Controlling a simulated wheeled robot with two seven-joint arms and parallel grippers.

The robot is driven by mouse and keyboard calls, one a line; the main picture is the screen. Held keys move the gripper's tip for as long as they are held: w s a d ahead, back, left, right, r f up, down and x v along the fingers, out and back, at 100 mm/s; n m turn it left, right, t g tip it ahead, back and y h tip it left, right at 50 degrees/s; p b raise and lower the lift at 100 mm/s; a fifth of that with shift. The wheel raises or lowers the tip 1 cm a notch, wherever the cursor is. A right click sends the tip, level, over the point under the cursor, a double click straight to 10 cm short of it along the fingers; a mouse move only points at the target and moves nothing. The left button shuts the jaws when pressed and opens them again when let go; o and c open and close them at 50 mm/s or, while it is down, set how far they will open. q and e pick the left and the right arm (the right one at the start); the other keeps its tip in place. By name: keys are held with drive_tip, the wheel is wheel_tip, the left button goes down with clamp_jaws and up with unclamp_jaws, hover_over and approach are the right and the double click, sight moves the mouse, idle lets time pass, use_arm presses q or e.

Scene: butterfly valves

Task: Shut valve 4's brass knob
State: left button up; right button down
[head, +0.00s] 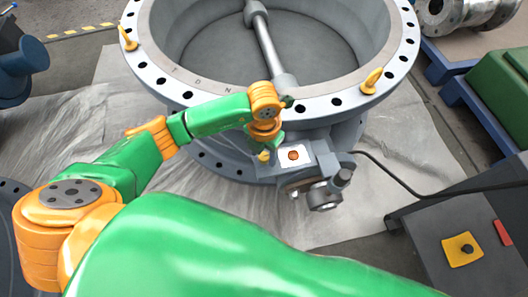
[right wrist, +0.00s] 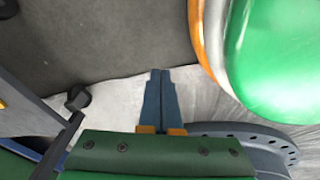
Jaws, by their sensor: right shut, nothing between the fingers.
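The large grey butterfly valve (head: 335,110) stands at top centre of the head view, with a wide bolted flange and a shaft across its bore. A grey actuator box (head: 322,163) with a white plate and orange-red mark sits at its front. My left gripper (head: 267,150) points down just left of this box. A small yellow piece (head: 264,156) shows at its tip; I cannot tell if it is the brass knob or touches the gripper. The left fingers are too hidden to read. My right gripper (right wrist: 160,74) is shut and empty over the floor. No valve number is readable.
A black cable (head: 400,184) runs from the actuator to a dark grey box (head: 455,225) with a yellow panel and red part. A green case (head: 500,85) stands on the right. Pale sheeting (head: 400,125) covers the floor. Another flange (right wrist: 260,140) shows in the right wrist view.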

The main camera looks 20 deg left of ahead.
use_arm(q)
clamp_jaws()
